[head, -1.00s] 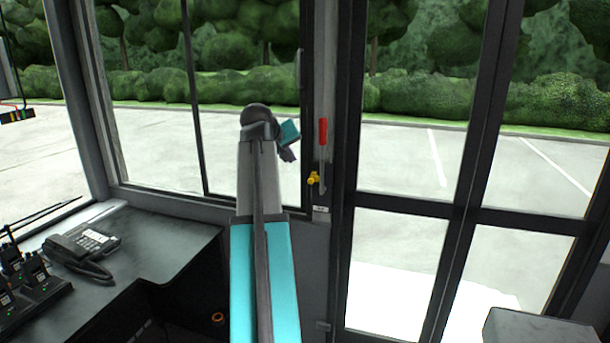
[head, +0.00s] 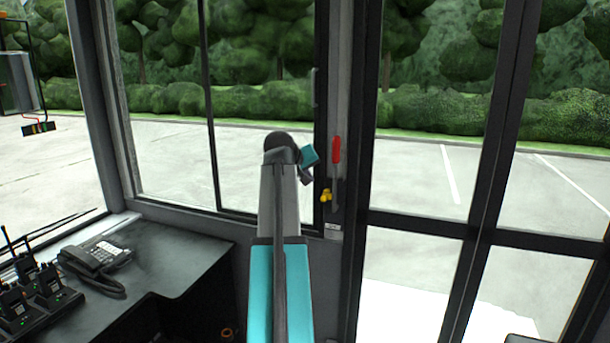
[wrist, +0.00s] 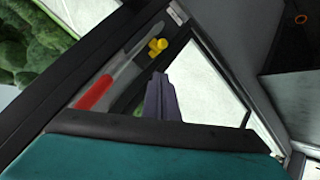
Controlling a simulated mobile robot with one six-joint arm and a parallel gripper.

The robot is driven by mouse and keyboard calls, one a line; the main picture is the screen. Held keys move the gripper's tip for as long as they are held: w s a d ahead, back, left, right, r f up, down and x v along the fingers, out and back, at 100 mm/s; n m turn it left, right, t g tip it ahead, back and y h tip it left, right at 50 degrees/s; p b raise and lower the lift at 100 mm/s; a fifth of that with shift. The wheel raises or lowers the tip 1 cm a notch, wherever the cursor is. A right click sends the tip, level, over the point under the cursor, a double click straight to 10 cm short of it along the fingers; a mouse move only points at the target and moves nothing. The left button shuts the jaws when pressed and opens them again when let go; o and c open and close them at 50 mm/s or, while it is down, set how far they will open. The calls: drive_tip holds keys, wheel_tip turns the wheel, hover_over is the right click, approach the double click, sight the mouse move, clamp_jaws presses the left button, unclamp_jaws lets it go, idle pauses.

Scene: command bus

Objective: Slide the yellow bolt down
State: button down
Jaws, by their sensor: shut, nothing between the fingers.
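The yellow bolt (head: 326,196) is a small knob on the grey door post, just below a lever with a red handle (head: 337,150). In the wrist view the bolt (wrist: 157,46) lies just beyond the fingertips, beside the grey end of the lever. My gripper (head: 306,178) is left of the bolt and slightly above it in the head view. Its dark fingers (wrist: 159,78) are together with nothing between them. A gap to the bolt shows in the wrist view; its depth is unclear.
A desk (head: 185,255) with a telephone (head: 97,255) and several radios (head: 38,285) is at the lower left. A dark-framed glass door (head: 478,190) stands to the right of the post. A window (head: 165,120) is behind my arm.

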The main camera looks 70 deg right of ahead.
drive_tip(key=s+d+f+p, duration=0.1)
drive_tip(key=d+f+p, duration=0.1)
drive_tip(key=d+f, duration=0.3)
drive_tip(key=shift+s+d+f, duration=0.15)
drive_tip(key=shift+s+f, duration=0.15)
drive_tip(key=shift+f, duration=0.7)
wheel_tip(320, 180, down, 9)
drive_tip(key=b, duration=0.3)
drive_tip(key=shift+b, duration=0.3)
drive_tip(key=w+d+r+v, duration=0.1)
drive_tip(key=w+v, duration=0.1)
drive_tip(key=v, duration=1.1)
drive_tip(key=shift+d+r, duration=0.2)
drive_tip(key=shift+r, duration=0.15)
